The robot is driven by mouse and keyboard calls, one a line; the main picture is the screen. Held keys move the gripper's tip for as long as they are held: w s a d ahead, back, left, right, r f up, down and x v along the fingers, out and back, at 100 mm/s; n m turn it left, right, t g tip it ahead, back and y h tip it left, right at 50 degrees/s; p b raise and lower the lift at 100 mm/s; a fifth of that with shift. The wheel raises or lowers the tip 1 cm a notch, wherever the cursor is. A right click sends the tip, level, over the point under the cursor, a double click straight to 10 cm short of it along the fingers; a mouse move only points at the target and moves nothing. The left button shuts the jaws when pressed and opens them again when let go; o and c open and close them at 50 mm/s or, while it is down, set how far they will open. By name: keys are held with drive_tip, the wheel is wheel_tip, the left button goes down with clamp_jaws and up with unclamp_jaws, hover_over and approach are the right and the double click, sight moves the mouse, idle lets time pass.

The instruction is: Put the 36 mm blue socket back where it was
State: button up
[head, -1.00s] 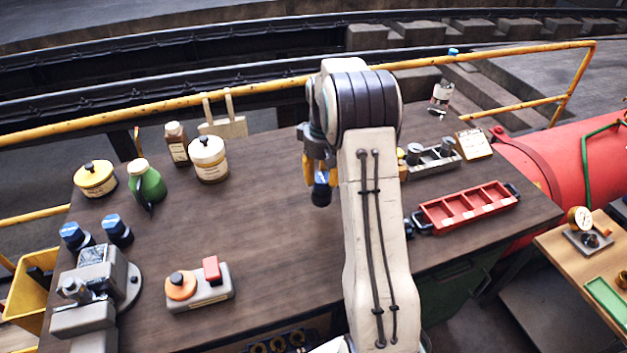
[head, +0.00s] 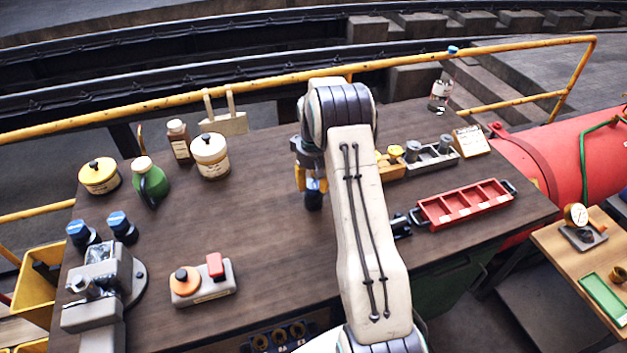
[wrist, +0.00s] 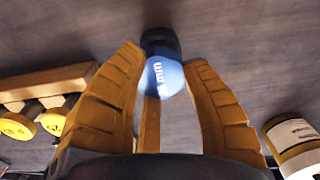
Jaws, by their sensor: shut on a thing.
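My gripper (head: 311,187) hangs over the middle of the table, left of my forearm. It is shut on a blue-and-black socket (head: 313,199). In the wrist view the socket (wrist: 162,72) sits between the yellow fingers, its blue face marked with "mm"; the number is not clear. I cannot tell whether it touches the tabletop. Two other blue-topped black sockets stand at the table's left, a left one (head: 81,234) and a right one (head: 122,227). A yellow-brown holder (head: 390,170) with yellow-topped pieces is partly hidden behind my arm; it also shows in the wrist view (wrist: 45,84).
A grey vise (head: 104,290) and a button box (head: 203,284) stand at front left. Jars and a green jug (head: 150,183) stand at back left. A grey socket tray (head: 431,160) and red divided tray (head: 465,204) are at right. The table's middle (head: 240,220) is clear.

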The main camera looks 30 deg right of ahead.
drive_tip(key=shift+f, duration=0.2)
drive_tip(key=o, duration=1.2)
drive_tip(key=shift+c, duration=0.2)
drive_tip(key=shift+r, duration=0.1)
